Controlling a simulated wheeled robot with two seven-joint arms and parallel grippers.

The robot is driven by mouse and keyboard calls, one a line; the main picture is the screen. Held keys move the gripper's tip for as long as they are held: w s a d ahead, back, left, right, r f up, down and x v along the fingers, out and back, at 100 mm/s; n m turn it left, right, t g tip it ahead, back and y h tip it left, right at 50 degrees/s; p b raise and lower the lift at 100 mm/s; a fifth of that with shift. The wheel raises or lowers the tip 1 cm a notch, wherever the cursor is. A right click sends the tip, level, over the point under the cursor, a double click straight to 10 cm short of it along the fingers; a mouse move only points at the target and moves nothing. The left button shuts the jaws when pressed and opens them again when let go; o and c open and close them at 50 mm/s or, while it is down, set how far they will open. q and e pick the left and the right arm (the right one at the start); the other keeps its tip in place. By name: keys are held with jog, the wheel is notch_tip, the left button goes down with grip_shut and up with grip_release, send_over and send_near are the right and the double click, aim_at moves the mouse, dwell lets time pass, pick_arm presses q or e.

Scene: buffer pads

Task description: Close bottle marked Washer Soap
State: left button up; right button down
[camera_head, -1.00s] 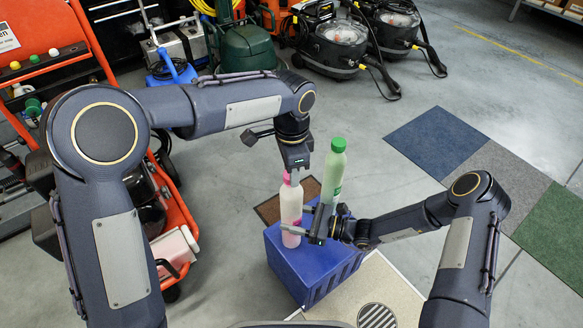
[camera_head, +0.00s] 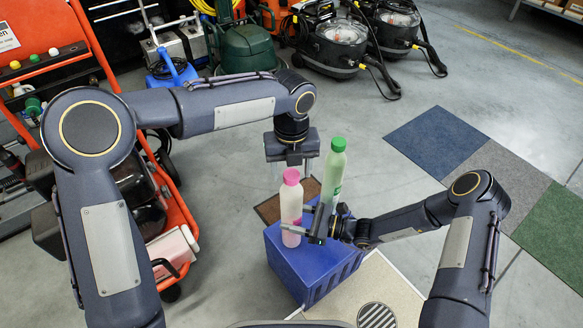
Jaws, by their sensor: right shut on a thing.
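A white bottle with a pink cap (camera_head: 291,204) stands upright on a blue crate (camera_head: 315,272). My right gripper (camera_head: 302,222) is shut on this bottle from the right, around its body. A pale green bottle with a green cap (camera_head: 333,174) stands just behind and to the right, partly hidden by the right gripper. No label can be read on either bottle.
An orange cart (camera_head: 172,215) stands at the left. Black vacuum machines (camera_head: 335,45) and a green canister (camera_head: 247,48) are at the back. Blue, grey and green floor mats (camera_head: 437,142) lie at the right. The floor between is clear.

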pick_arm(q)
jog(key=shift+r, duration=2.25)
jog(key=shift+c, duration=0.4)
jog(key=n, duration=0.6)
jog(key=shift+r+n, duration=0.3)
jog(key=shift+r, duration=0.05)
jog(key=n, duration=0.7)
jog(key=shift+r+n, duration=0.3)
jog(key=shift+r, duration=0.1)
jog(key=n, duration=0.7)
jog(key=shift+r, duration=0.4)
jog(key=n, duration=0.6)
jog(key=shift+r+n, duration=0.3)
jog(key=shift+n, duration=0.1)
